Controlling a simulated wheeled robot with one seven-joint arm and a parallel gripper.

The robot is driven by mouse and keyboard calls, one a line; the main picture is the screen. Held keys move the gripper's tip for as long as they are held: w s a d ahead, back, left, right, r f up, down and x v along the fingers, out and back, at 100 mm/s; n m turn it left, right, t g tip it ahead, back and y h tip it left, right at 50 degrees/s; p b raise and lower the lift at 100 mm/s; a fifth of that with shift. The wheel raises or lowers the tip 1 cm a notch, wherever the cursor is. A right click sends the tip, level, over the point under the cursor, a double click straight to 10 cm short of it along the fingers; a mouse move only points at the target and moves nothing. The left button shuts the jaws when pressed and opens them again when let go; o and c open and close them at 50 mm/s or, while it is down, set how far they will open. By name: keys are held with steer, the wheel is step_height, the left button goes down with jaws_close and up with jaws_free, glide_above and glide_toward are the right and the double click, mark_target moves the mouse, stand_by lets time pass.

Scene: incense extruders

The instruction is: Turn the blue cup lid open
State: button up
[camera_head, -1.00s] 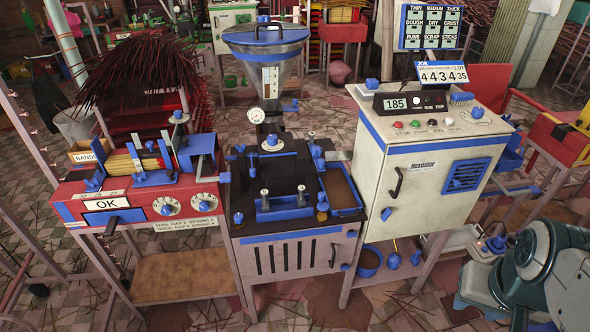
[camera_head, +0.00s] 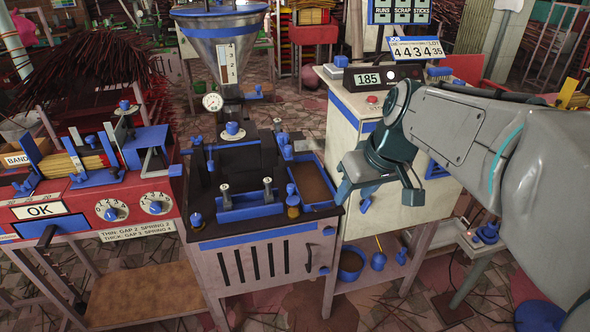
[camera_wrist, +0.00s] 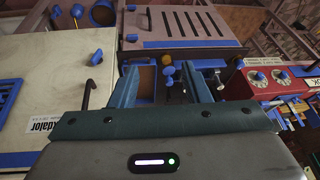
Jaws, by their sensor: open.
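A small brass cup with a blue lid (camera_head: 291,189) stands upright at the front right corner of the dark extruder top; I take it as the blue cup lid. In the wrist view a blue cap on a brass piece (camera_wrist: 168,71) shows between my fingers' lines, beyond their tips. My gripper (camera_head: 353,192) is just right of the extruder's edge, in front of the white cabinet. Its two fingers are apart and empty, and in the wrist view my gripper (camera_wrist: 161,82) has a clear gap. No contact with the cup shows.
A brown-filled blue tray (camera_head: 313,181) lies behind the cup. A blue trough with upright metal pins (camera_head: 238,207) is to its left. The white cabinet (camera_head: 341,127) stands at right, with a dark handle (camera_wrist: 87,92). A blue pot (camera_head: 351,263) sits on the shelf below.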

mark_target(293, 186)
steer(key=w+a+f+n+t+y+b, duration=0.1)
steer(key=w+a+f+n+y+b, duration=0.2)
steer(key=w+b, duration=0.5)
steer(key=w+a+f+n+y+b, duration=0.2)
steer(key=w+f+n+b, duration=0.25)
steer(key=w+b, duration=0.35)
steer(key=x, duration=0.4)
steer(key=b+x, duration=0.1)
steer(key=x, duration=0.4)
steer(key=b+x, duration=0.1)
steer(key=x, duration=0.4)
steer(key=shift+w+r, duration=0.15)
steer(key=shift+w, duration=0.1)
steer(key=shift+d, duration=0.1)
jaws_close()
